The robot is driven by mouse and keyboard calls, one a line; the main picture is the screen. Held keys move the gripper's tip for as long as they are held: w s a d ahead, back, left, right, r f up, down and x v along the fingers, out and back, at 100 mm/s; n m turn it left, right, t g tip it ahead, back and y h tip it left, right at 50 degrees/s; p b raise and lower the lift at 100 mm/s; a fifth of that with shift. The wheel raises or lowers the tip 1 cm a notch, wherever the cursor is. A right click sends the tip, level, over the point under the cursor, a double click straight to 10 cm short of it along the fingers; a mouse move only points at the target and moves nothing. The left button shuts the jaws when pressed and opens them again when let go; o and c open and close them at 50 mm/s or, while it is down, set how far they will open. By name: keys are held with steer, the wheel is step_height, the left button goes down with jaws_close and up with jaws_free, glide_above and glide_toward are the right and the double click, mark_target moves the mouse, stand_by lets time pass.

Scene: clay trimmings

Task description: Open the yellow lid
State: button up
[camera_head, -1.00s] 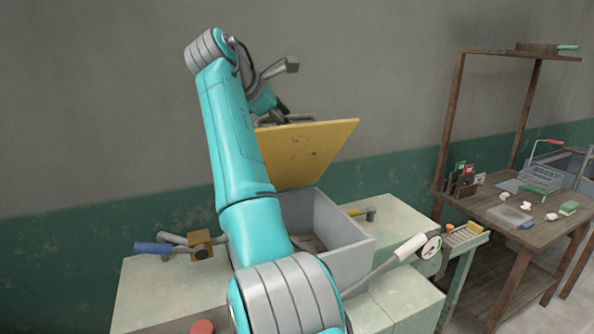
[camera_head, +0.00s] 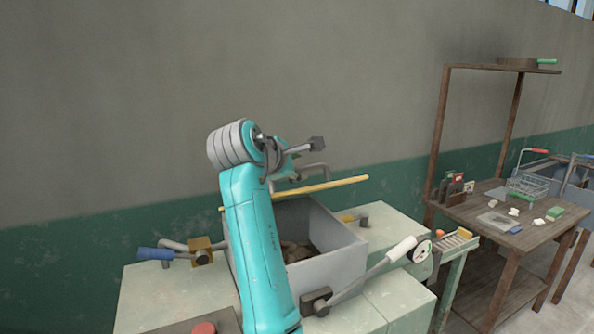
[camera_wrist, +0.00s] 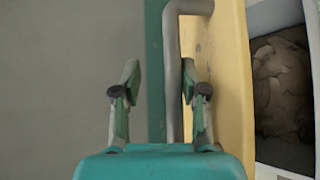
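The yellow lid (camera_head: 335,184) shows nearly edge-on in the head view, raised over the grey bin (camera_head: 335,262). Its bent grey handle (camera_head: 315,166) stands up behind the lid's edge. The bin's mouth is uncovered towards the camera, with brownish clay scraps (camera_head: 296,252) inside. In the wrist view, my gripper (camera_wrist: 159,78) is open, one finger on each side of the handle (camera_wrist: 172,95). The handle lies nearer the right finger; I cannot tell if they touch. The lid (camera_wrist: 232,80) and the clay (camera_wrist: 282,85) show to the right.
A lever with a white grip (camera_head: 402,249) and one with a blue grip (camera_head: 155,254) flank the bin on the pale green bench (camera_head: 390,290). A red knob (camera_head: 204,328) is in front. A wooden table (camera_head: 500,240) with small items stands right.

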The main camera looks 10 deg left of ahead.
steer(key=shift+s+d+f, duration=0.25)
steer(key=shift+s+f, duration=0.05)
steer(key=shift+f, duration=0.05)
steer(key=v, duration=1.2)
steer(key=shift+a, duration=0.15)
stand_by(1.1)
steer(key=shift+s+r, duration=0.1)
steer(key=shift+r, duration=0.05)
